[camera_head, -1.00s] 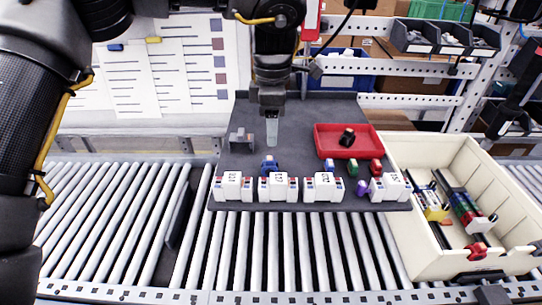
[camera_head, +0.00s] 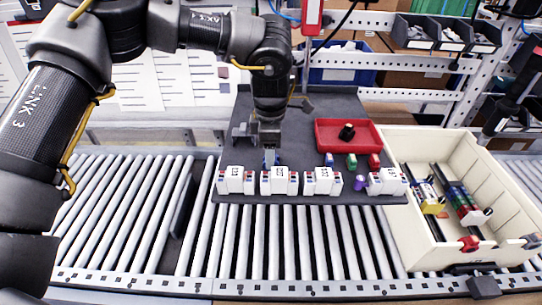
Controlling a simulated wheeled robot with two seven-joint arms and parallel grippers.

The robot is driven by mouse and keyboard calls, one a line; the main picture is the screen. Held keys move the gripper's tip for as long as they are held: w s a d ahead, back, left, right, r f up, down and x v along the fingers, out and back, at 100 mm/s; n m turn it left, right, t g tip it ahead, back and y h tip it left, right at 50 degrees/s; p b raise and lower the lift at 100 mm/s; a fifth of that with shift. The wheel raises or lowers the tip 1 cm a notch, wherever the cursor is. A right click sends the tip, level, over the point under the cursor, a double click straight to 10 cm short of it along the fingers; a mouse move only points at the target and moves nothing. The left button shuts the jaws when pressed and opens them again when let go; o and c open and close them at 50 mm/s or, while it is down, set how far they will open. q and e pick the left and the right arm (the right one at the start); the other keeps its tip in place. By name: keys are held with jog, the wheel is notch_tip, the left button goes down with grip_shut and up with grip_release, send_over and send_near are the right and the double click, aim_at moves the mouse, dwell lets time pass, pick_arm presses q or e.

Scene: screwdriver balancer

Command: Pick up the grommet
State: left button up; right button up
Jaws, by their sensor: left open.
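My left gripper (camera_head: 270,152) points down in the middle of the dark grey tray, right at a small blue grommet (camera_head: 277,158) behind the white blocks. The jaws are open, and the wrist and fingers hide much of this grommet. I cannot tell whether the fingers touch it. Other grommets stand to the right: a blue one (camera_head: 329,160), a green one (camera_head: 352,161), a red one (camera_head: 374,161) and a purple one (camera_head: 360,182). A black one (camera_head: 347,132) lies in the red bin (camera_head: 331,142).
Several white labelled blocks (camera_head: 322,181) line the front edge of the dark tray (camera_head: 300,110), close to the gripper. A grey bracket (camera_head: 241,133) stands left. A cream crate (camera_head: 410,147) with assembled parts is at right. Rollers (camera_head: 110,210) run in front.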

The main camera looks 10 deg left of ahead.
pick_arm(q)
jog(key=shift+f, duration=0.95)
grip_shut()
jog(key=shift+r, duration=0.2)
